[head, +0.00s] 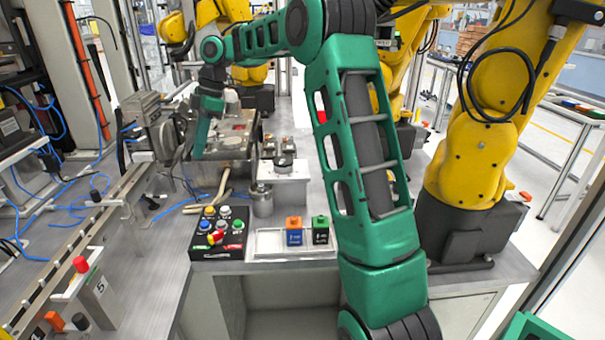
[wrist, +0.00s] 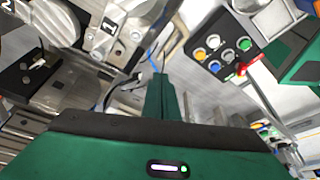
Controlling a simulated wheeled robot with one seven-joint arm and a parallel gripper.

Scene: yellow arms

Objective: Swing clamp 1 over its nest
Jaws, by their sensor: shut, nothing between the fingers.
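My green gripper (head: 198,150) points down at the left of the metal fixture (head: 232,145) in the head view. In the wrist view its narrow fingers (wrist: 161,82) are together, with nothing between them. Metal parts of the fixture fill the upper left of the wrist view. One carries a small white label (wrist: 107,25) with a dark mark that may be a 1. I cannot clearly tell clamp 1 or its nest apart from the other metalwork, and my arm hides part of it. Whether the fingers touch anything cannot be told.
A button box (head: 219,232) stands at the bench front. Beside it a white tray (head: 268,243) bears a blue block (head: 294,231) and a green block (head: 320,230). A metal cylinder (head: 262,200) stands behind. Blue cables (head: 70,215) and a rail lie left; a yellow arm (head: 475,140) stands right.

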